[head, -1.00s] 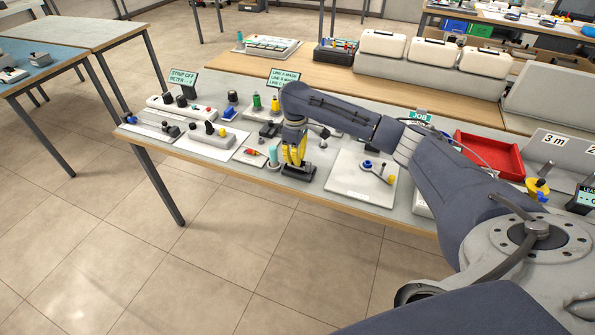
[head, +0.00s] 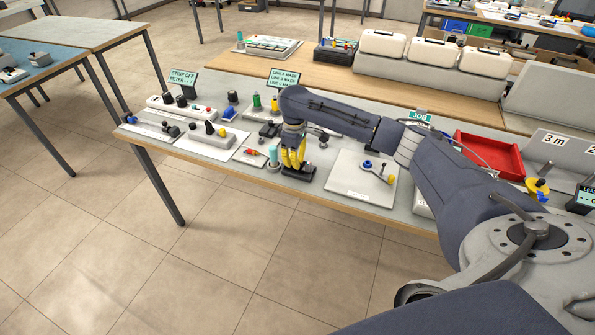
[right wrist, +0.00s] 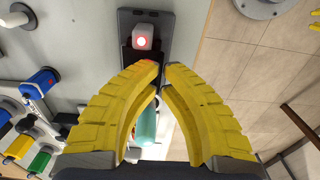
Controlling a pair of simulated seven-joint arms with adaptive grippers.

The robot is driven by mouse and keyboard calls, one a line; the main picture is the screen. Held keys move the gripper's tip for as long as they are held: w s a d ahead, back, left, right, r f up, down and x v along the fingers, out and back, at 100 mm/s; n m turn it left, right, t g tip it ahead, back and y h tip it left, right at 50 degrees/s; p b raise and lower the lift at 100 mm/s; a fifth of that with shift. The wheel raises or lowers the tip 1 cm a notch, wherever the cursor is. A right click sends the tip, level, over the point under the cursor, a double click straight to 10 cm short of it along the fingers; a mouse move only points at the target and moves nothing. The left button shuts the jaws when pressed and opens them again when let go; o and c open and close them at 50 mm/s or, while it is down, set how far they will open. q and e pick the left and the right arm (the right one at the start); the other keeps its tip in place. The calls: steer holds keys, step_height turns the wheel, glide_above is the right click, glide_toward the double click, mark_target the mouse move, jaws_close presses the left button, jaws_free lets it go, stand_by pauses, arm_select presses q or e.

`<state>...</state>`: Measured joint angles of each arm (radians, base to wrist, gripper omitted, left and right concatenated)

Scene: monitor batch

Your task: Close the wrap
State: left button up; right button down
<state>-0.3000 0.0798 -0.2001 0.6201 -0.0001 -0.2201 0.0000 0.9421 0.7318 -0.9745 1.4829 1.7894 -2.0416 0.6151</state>
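My right gripper (head: 294,168) points down at the front of the grey-topped bench, over a small dark base (head: 305,173). In the right wrist view its yellow fingers (right wrist: 162,66) bow outward and their tips almost meet, with only a thin dark gap between them. Whether anything thin is caught there cannot be told. Beyond the tips lies a dark device (right wrist: 147,22) with a pale block (right wrist: 142,38) showing a red light. A teal cylinder (head: 272,155) stands left of the gripper. I cannot clearly make out a wrap; the fingers hide part of the device. My left gripper is out of view.
Left of the gripper are several small fixtures, including a white box with black knobs (head: 208,134). On the right are a white plate (head: 355,190) with a small lever and a red tray (head: 487,158). The bench's front edge is close to the gripper.

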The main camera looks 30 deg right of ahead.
steer(key=shift+f, duration=0.35)
steer(key=shift+r, duration=3.05)
